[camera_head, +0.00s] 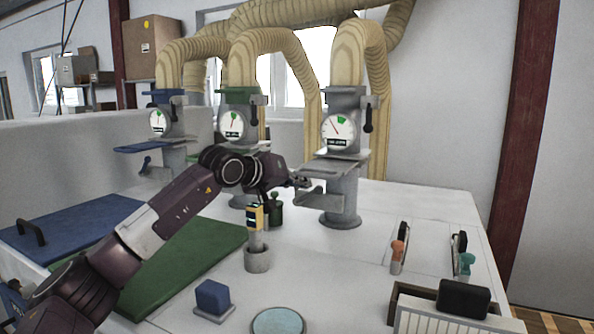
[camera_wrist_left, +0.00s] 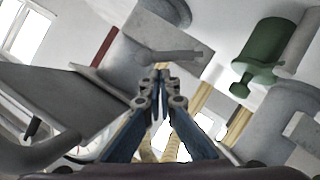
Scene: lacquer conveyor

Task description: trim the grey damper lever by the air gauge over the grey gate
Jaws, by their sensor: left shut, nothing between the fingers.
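The grey gate post (camera_head: 343,207) stands right of the blue and green ones. Its round white air gauge (camera_head: 337,128) has a green band at upper right, and the needle appears to point to the upper left, outside the band. The dark-knobbed damper lever (camera_head: 369,114) is on the post's right side, beside the gauge. Below the gauge are grey plates of the gate (camera_head: 322,197). My left gripper (camera_head: 303,182) is shut and empty at the left edge of these plates; contact is unclear. In the left wrist view its fingertips (camera_wrist_left: 160,76) are together near grey plates (camera_wrist_left: 63,98).
The green post (camera_head: 237,103) and blue post (camera_head: 159,107) stand to the left. A yellow-and-blue piece on a grey stand (camera_head: 258,261) and a dark green bottle-like thing (camera_head: 275,211) are below my left arm. Orange and teal-handled tools stand at right.

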